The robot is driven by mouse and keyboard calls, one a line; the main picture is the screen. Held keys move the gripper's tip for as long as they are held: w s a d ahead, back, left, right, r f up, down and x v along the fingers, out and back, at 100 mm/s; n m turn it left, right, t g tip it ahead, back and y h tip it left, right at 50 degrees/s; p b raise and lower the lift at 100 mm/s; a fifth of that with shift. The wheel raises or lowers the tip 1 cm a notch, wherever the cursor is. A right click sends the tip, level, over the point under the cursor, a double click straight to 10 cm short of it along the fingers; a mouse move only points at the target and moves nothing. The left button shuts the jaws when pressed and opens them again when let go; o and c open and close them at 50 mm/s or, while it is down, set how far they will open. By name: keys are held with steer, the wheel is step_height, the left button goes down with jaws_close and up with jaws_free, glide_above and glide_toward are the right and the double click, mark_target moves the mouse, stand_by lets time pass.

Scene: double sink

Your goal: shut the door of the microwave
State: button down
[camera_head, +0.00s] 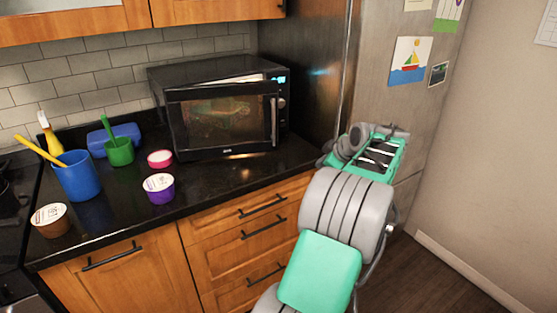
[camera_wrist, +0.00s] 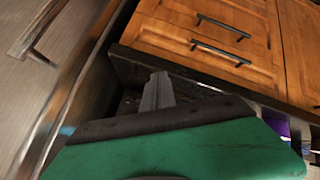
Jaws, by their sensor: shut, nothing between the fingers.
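The black microwave (camera_head: 205,75) stands on the dark counter against the tiled wall. Its door (camera_head: 222,120) is hinged at the left and looks slightly ajar, with a narrow lit gap along its top edge. The upright door handle (camera_head: 274,122) is on the door's right side. My gripper's grey fingers (camera_wrist: 157,92) are together and empty in the wrist view, near the counter's edge. In the head view my arm reaches up in front of the fridge, right of the microwave, and the fingertips cannot be made out. The microwave does not show in the wrist view.
Blue and green cups (camera_head: 78,177) with utensils and several small tubs stand on the counter, left of and in front of the microwave. Wooden drawers (camera_head: 245,225) with dark handles are below. The steel fridge (camera_head: 400,95) is close behind my arm. Floor is open at the lower right.

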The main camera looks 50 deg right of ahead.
steer(key=w+a+f+m+t, duration=0.35)
steer(key=w+a+t, duration=0.2)
steer(key=a, duration=0.35)
steer(key=m+t+h, duration=0.2)
steer(key=m+h, duration=0.2)
glide_toward(274, 132)
steer(key=p+x, duration=0.4)
steer(key=x, duration=0.2)
steer(key=shift+w+d, duration=0.15)
steer(key=shift+w, duration=0.25)
steer(key=shift+f, duration=0.1)
